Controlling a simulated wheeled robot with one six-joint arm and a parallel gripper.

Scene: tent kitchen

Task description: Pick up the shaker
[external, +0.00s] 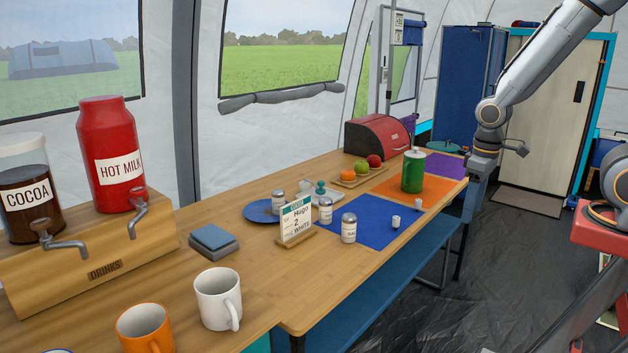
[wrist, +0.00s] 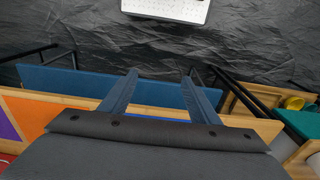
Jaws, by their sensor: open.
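Three small shakers with metal caps and pale labels stand upright on the table in the external view. One (external: 349,228) is on the blue mat (external: 376,238), another (external: 326,210) is just behind it, and the third (external: 278,203) is by the blue plate (external: 259,211). I cannot tell which one the task means. My gripper (external: 474,200) is beyond the table's right edge, well away from all three. In the wrist view my gripper (wrist: 163,75) has its two fingers spread with nothing between them. No shaker shows there.
A green canister (external: 413,171) stands on the orange mat (external: 392,189). White and orange mugs (external: 218,298) are in front. A blue bench (external: 400,258) runs along the table.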

